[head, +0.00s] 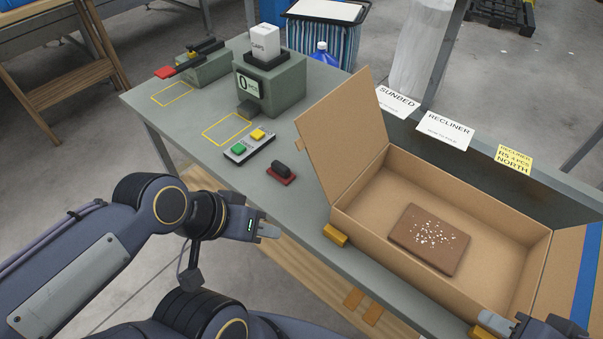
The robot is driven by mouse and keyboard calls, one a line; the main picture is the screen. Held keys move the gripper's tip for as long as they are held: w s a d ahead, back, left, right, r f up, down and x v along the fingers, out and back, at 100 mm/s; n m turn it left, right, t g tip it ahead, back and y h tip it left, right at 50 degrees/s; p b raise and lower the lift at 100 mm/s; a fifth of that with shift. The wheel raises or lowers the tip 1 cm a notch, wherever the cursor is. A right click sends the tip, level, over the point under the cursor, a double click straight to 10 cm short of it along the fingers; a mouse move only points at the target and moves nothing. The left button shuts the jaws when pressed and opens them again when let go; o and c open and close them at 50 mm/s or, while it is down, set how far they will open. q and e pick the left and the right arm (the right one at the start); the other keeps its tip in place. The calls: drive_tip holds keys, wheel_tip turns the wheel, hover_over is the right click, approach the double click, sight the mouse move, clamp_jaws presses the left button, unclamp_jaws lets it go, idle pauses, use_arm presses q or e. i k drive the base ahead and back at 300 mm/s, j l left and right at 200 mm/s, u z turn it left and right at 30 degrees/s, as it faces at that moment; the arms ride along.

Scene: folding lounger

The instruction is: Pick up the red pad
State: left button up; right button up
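A small red pad (287,180) with a black handle block on top lies flat on the grey-green table, left of the open cardboard box. My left gripper (269,232) is at the table's front edge, below and slightly left of the pad in the picture, apart from it. Nothing shows in its fingers, but their gap is not clear. My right gripper (517,326) is at the bottom right by the box's near corner, partly cut off by the picture edge. Its fingers cannot be made out well.
The box (437,178) holds a brown slab (408,232) with white specks. A two-button panel (250,146), a display device (283,86) and a red-ended tool (190,62) stand further left. A yellow block (335,235) sits by the box's near left corner.

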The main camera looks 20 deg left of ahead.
sight(280, 171)
drive_tip(key=i+j, duration=0.1)
drive_tip(key=j, duration=0.95)
drive_tip(key=i+j, duration=0.15)
drive_tip(key=j, duration=0.4)
drive_tip(key=i+j, duration=0.1)
drive_tip(key=j, duration=0.95)
drive_tip(key=j+z, duration=0.25)
drive_tip(key=z, duration=0.2)
drive_tip(key=j+z, duration=0.3)
drive_tip(key=z, duration=0.2)
drive_tip(key=j+z, duration=0.25)
drive_tip(key=z, duration=0.2)
drive_tip(key=k+j+z, duration=0.1)
drive_tip(key=j+z, duration=0.15)
drive_tip(key=z, duration=1.1)
